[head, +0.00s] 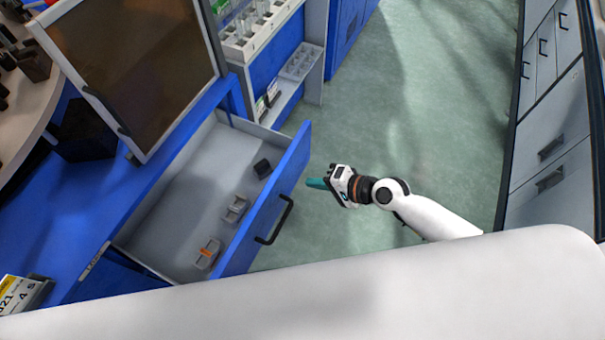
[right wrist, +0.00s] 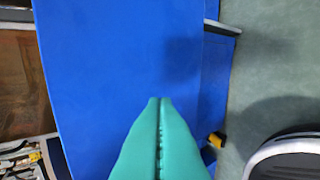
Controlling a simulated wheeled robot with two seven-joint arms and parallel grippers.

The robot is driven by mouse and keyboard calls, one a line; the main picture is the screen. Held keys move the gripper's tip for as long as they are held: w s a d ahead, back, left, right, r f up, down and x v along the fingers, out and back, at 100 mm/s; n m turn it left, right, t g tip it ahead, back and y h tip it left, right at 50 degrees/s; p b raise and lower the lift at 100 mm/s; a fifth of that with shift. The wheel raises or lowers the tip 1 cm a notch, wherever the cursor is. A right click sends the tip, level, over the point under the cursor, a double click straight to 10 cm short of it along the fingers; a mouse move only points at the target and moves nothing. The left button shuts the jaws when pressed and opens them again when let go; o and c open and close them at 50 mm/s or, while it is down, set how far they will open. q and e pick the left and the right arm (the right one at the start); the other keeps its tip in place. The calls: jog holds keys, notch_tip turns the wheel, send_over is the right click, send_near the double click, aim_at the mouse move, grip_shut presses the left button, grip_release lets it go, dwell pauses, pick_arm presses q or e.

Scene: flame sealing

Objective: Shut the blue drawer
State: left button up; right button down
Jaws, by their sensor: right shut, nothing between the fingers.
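The blue drawer (head: 270,203) stands pulled out of the blue cabinet in the head view, its grey inside showing from above. Its black handle (head: 276,220) is on the outer face of the blue front. My right gripper (head: 312,183) is to the right of the drawer front, near its far end, with teal fingers pointing left toward it. In the right wrist view the shut teal fingers (right wrist: 160,102) stand before a broad blue surface (right wrist: 110,60), with nothing between them. I cannot tell whether they touch it. My left gripper is not in view.
Inside the drawer lie a dark block (head: 262,167) and small grey items (head: 236,208), one with orange (head: 207,254). A framed brown panel (head: 130,60) stands on the blue counter. A white rack (head: 250,30) is beyond. Green floor (head: 420,100) is open up to grey drawers (head: 550,150) on the right.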

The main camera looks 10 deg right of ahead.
aim_at(291, 174)
jog(key=shift+w+a+r+p, duration=0.1)
jog(key=shift+w+a+p, duration=0.1)
jog(key=shift+w+a, duration=0.3)
jog(key=shift+w+a+p, duration=0.15)
jog(key=shift+w+a, duration=0.15)
jog(key=shift+a, duration=0.3)
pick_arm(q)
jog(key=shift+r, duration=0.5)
pick_arm(e)
jog(key=shift+w+a, duration=0.35)
jog(key=shift+a, duration=0.1)
